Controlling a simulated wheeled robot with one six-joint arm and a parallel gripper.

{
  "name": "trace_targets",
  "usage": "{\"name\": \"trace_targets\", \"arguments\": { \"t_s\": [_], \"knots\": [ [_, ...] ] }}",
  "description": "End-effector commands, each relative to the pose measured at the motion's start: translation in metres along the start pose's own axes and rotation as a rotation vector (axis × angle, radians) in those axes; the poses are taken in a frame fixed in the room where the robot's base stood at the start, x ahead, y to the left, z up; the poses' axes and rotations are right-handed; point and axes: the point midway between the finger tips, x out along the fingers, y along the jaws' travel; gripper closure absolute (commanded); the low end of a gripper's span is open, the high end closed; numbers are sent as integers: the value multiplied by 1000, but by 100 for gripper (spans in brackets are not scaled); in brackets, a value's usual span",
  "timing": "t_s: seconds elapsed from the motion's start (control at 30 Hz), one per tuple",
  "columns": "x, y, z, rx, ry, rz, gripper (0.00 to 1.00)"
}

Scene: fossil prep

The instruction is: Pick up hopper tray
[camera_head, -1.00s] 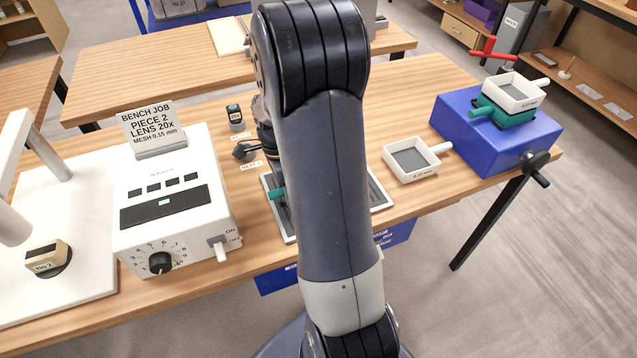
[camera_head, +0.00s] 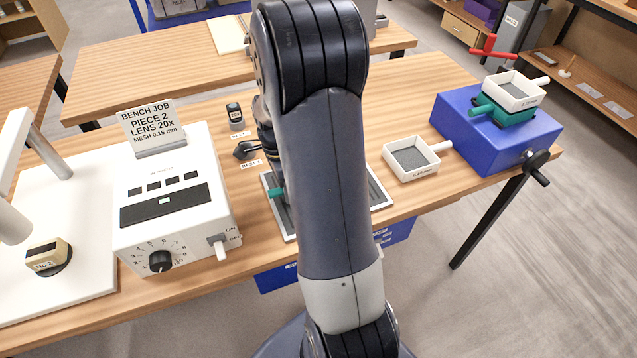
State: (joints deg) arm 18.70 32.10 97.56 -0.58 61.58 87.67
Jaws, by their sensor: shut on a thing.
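My arm stands in front of the middle of the bench and hides my gripper. A small teal part (camera_head: 277,192) sticks out to the left from behind my arm, above a grey rimmed tray (camera_head: 268,206) on the bench. I cannot tell whether the teal part belongs to the hopper tray, or whether my gripper touches it. Another teal tray with a handle (camera_head: 483,112) sits on the blue box at the right, under a white sieve (camera_head: 514,92).
A white sieve with a handle (camera_head: 412,158) lies right of my arm. The blue box (camera_head: 462,135) has a black crank. A white instrument (camera_head: 175,215) with a job card stands left. A dark knobbed piece (camera_head: 246,149) and small block (camera_head: 234,112) lie between.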

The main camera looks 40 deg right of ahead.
Motion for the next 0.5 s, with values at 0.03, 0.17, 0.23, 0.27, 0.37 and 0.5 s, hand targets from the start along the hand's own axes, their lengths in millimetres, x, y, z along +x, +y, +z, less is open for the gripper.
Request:
{"name": "trace_targets", "arguments": {
  "t_s": [0.03, 0.17, 0.23, 0.27, 0.37, 0.5],
  "knots": [
    [0, 0, 0, 0, 0, -1, 100],
    [0, 0, 0, 0, 0, -1, 100],
    [-1, 0, 0, 0, 0, -1, 100],
    [-3, 0, 0, 0, 0, -2, 100],
    [-12, 1, 0, 0, 0, -5, 100],
    [-38, 6, 0, 0, 1, -7, 100]
  ]
}}
